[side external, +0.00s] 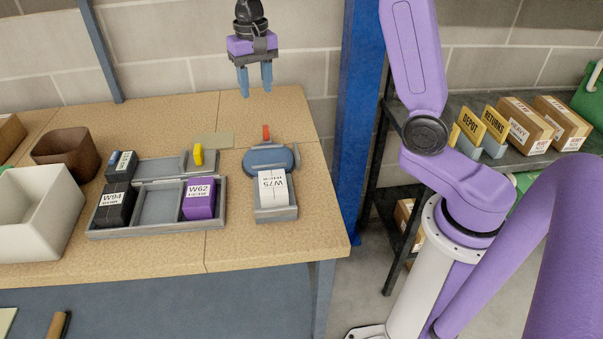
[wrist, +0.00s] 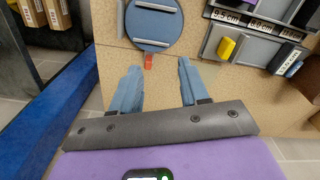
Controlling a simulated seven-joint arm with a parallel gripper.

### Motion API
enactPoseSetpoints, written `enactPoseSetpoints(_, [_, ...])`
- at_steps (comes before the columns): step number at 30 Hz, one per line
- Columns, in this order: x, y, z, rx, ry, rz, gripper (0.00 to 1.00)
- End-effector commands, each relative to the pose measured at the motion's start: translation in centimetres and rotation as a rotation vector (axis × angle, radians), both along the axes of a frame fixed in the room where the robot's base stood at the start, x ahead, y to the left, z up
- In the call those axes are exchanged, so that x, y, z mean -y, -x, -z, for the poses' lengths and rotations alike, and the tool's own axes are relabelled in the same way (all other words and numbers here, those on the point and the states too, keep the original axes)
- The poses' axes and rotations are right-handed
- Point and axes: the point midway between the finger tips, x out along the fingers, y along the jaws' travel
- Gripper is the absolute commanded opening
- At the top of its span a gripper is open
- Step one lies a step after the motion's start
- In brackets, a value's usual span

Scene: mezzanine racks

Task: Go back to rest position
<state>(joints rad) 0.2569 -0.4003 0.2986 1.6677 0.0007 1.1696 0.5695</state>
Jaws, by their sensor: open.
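My gripper (side external: 256,88) hangs empty above the far edge of the wooden table, its two blue fingers apart and pointing down. In the wrist view the open fingers (wrist: 157,80) have nothing between them. A blue, rounded device with a red tab (side external: 265,158) stands on the table below and in front of the gripper, apart from it. The device's round blue top (wrist: 152,25) also shows in the wrist view.
A brown bin (side external: 63,150) and white bin (side external: 38,215) stand left. A blue post (side external: 359,120) rises right of the table. Shelved cartons (side external: 525,125) stand beyond.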

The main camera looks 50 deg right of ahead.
Motion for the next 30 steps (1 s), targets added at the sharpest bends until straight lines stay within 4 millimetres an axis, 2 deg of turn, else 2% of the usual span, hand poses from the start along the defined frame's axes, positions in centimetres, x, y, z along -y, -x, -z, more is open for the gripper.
enactPoseSetpoints(6, [-3.7, 5.2, 0.0, 0.006, 0.000, -0.278, 0.45])
enactPoseSetpoints(15, [-6.5, 13.6, 0.5, 0.012, -0.002, -0.658, 0.45])
enactPoseSetpoints(22, [-6.8, 20.4, 1.4, 0.017, -0.003, -0.947, 0.45])
enactPoseSetpoints(30, [-5.4, 28.2, 2.8, 0.023, -0.005, -1.282, 0.45])
